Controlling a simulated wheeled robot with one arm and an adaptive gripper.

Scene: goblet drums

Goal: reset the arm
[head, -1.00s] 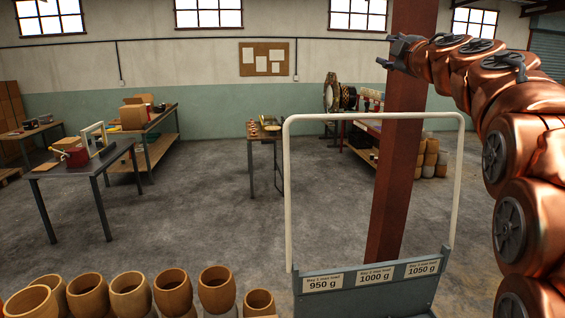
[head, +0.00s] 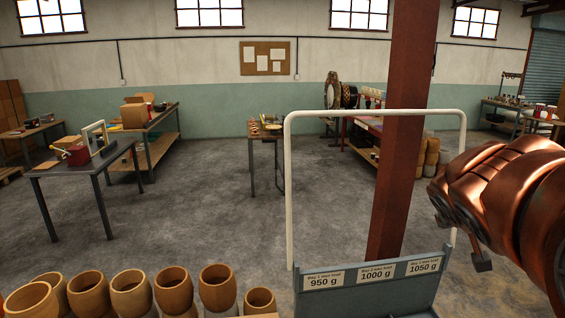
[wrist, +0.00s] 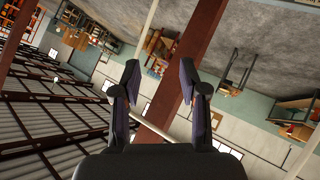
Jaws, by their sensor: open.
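My gripper (wrist: 159,84) shows in the wrist view with its two dark fingers apart and nothing between them. Beyond the fingers, the room appears steeply rotated, with the red-brown post (wrist: 190,62) behind the gap. In the head view, my copper-coloured arm (head: 505,195) is folded low at the right edge. I cannot make out the gripper's fingers there.
A grey trolley with a pale tubular handle (head: 375,112) and weight labels stands in front, by the post (head: 402,160). Several wooden drum shells (head: 130,293) line the lower left. A table (head: 85,165) stands left; the middle floor is clear.

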